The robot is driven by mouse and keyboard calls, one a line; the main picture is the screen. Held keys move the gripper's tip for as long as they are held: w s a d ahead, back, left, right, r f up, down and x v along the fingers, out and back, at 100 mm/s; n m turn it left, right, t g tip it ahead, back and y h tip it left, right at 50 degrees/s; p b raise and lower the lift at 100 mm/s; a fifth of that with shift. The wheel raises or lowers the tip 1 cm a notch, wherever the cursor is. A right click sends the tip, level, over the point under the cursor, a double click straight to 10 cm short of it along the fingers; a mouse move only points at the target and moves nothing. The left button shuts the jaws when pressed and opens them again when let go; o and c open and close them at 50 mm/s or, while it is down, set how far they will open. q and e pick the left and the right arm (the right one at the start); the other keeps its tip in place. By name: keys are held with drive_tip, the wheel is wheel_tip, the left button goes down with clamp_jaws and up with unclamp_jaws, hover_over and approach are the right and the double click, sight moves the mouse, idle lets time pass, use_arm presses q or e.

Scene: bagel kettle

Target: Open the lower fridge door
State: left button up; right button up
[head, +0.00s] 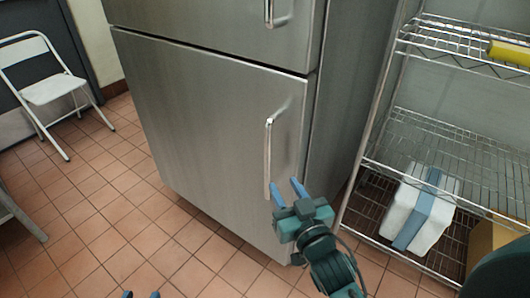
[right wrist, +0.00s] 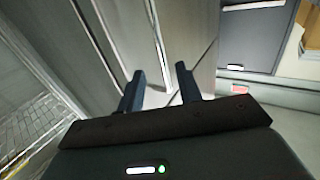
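The steel fridge's lower door (head: 205,125) is shut, flush below the upper door (head: 215,32). Its vertical bar handle (head: 268,158) is near the door's right edge. My right gripper (head: 286,187) is open and empty at the handle's lower end, with its blue fingers pointing up towards the door. The fingers are apart in the right wrist view (right wrist: 161,85), with steel surfaces and a thin upright bar beyond them. I cannot tell whether a finger touches the handle. My left gripper (head: 140,294) shows only two separated fingertips at the bottom edge, over the floor.
A wire shelf rack (head: 450,150) stands close on the right, holding a white box with a blue-grey band (head: 408,222) and a yellow item (head: 508,53). A white folding chair (head: 52,88) stands far left. The tiled floor (head: 110,215) before the fridge is clear.

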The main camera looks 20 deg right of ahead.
sight(269, 160)
drive_tip(key=w, duration=0.7)
drive_tip(key=w+b, duration=0.1)
drive_tip(key=w, duration=0.3)
drive_tip(key=shift+w+a, duration=0.15)
drive_tip(key=shift+a, duration=0.25)
drive_tip(key=shift+c, duration=0.2)
clamp_jaws()
